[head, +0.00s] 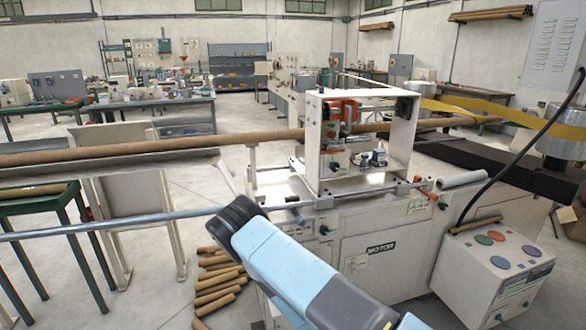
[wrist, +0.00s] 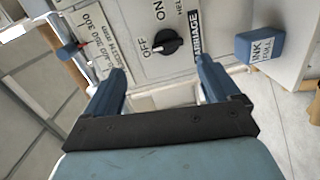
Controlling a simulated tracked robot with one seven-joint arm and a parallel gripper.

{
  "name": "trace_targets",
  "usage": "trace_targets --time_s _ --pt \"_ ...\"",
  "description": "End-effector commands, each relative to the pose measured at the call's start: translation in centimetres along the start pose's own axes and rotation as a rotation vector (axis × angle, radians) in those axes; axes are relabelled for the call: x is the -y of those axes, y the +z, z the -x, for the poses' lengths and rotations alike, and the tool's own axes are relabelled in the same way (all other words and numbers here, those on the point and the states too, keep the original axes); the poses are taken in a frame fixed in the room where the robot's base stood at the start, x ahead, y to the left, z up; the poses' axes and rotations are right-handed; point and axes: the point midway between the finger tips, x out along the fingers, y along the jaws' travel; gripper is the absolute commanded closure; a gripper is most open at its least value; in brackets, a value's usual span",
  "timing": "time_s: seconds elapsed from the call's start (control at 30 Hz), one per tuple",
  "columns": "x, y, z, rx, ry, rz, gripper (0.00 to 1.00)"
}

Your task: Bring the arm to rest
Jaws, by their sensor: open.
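My arm reaches up from the bottom of the head view, and its dark end is in front of the winder's white cabinet. My gripper (wrist: 163,80) shows in the wrist view with its two blue fingers wide apart and nothing between them. Beyond the fingers is a pale panel (wrist: 135,55) with a black rotary switch (wrist: 167,42) marked OFF and ON. The gripper is apart from the switch as far as I can see. In the head view the fingers are hidden by the arm's end.
The winder (head: 370,245) stands close ahead. A long brown tube (head: 120,152) runs through it, above a metal rod (head: 110,225) at left. Cut tubes (head: 217,280) lie on the floor. A control box (head: 495,270) stands at right. A blue ink container (wrist: 260,48) is near the gripper.

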Motion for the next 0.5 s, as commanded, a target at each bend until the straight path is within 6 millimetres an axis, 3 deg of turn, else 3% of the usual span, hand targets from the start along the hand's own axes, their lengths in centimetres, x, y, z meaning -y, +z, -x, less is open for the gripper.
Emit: trace_targets --time_s 0.2,0.5 --pt "-3.9 0.7 -2.3 0.096 -0.057 -0.148 0.11" --pt "-8.9 1.8 -4.2 0.206 -0.138 -0.345 0.11"
